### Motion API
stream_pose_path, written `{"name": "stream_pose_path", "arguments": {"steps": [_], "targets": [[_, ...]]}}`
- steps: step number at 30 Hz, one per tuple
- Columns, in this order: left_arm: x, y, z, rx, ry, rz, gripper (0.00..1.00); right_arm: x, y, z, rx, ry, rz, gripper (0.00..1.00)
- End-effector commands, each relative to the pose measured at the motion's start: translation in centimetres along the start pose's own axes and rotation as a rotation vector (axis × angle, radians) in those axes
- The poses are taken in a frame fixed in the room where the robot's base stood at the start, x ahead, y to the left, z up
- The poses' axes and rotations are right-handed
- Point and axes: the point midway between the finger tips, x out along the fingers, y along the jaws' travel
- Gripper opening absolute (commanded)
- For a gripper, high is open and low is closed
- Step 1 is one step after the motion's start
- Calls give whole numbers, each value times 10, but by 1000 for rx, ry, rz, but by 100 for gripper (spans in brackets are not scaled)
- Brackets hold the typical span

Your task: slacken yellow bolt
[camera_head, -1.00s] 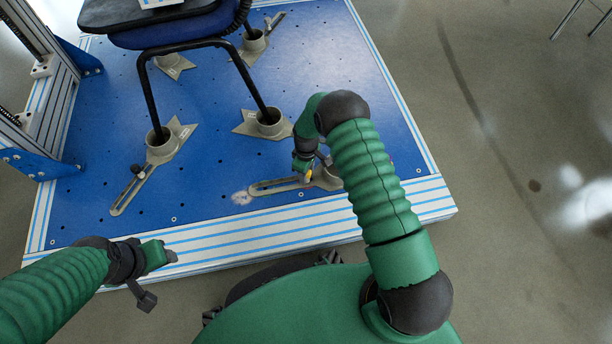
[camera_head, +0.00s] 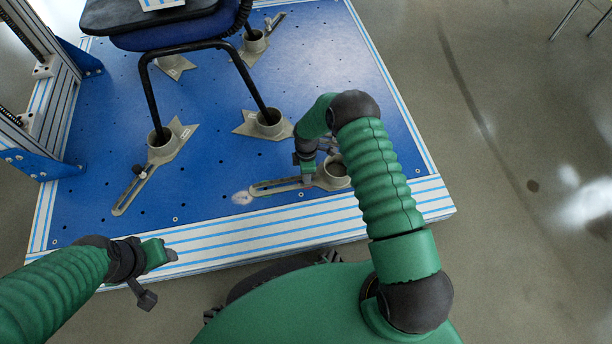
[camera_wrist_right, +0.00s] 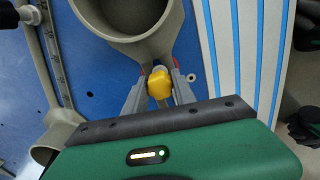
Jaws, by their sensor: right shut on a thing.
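The yellow bolt (camera_wrist_right: 159,84) sits between the two grey fingers of my right gripper (camera_wrist_right: 158,92) in the right wrist view, by the narrow neck of a grey clamp foot (camera_wrist_right: 175,20). The right gripper is shut on it. In the head view my right gripper (camera_head: 308,178) is over the slotted arm of this clamp foot (camera_head: 272,187), close to its round cup, and hides the bolt. My left gripper (camera_head: 168,256) is at the lower left, in front of the platform edge and away from the bolt. Its jaw opening is not clear.
The clamp foot is on a blue perforated platform (camera_head: 215,190) with a striped front edge. A chair (camera_head: 185,35) stands on it with legs in other grey cups (camera_head: 268,122). A metal frame (camera_head: 45,100) rises at the left. The platform's front middle is clear.

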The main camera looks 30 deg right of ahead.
Motion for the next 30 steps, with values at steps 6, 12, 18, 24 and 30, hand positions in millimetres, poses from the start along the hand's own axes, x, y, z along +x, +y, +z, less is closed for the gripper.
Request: {"name": "stream_pose_path", "arguments": {"steps": [6,12,18,24,30], "targets": [[-1,0,0,0,0,0,53,0,1,0,-103,-1,2,0],[-4,0,-1,0,0,0,53,-1,0,0,-271,2,0,0],[-5,0,-1,0,0,0,53,0,1,0,-456,0,1,0],[-5,0,-1,0,0,0,53,-1,0,0,-502,1,1,0],[-6,0,-2,0,0,0,53,0,1,0,-799,1,2,0]]}}
